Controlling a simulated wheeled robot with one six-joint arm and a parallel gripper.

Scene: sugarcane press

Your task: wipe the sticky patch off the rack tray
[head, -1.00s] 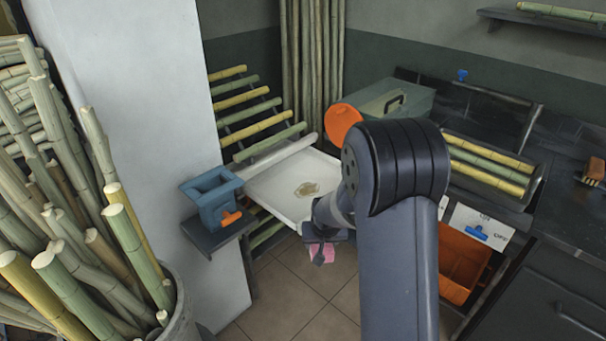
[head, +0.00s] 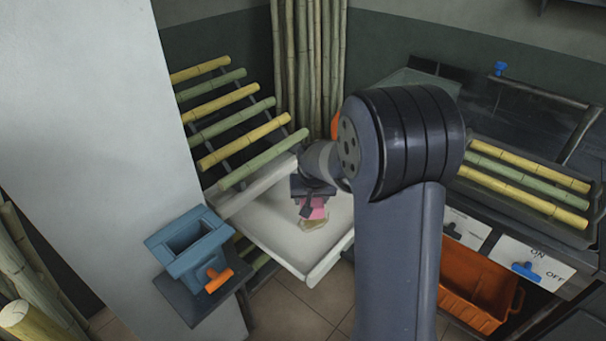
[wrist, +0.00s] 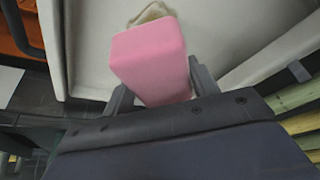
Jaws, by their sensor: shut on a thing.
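The rack tray (head: 268,228) is a white, shallow tray with raised edges, below the sloping cane rack. A brownish sticky patch (head: 313,223) lies on its floor. My gripper (head: 312,203) is over the tray, shut on a pink sponge (head: 318,212). In the wrist view the pink sponge (wrist: 150,62) sits between the two fingers, and part of the sticky patch (wrist: 152,12) shows just beyond its far end. The sponge covers part of the patch in the head view. I cannot tell whether the sponge touches the tray.
A blue box with an orange lever (head: 190,243) stands on a small shelf left of the tray. A pale pillar (head: 95,110) is at the left. Cane rails (head: 235,125) rise behind the tray. An orange crate (head: 475,285) sits under the counter at the right.

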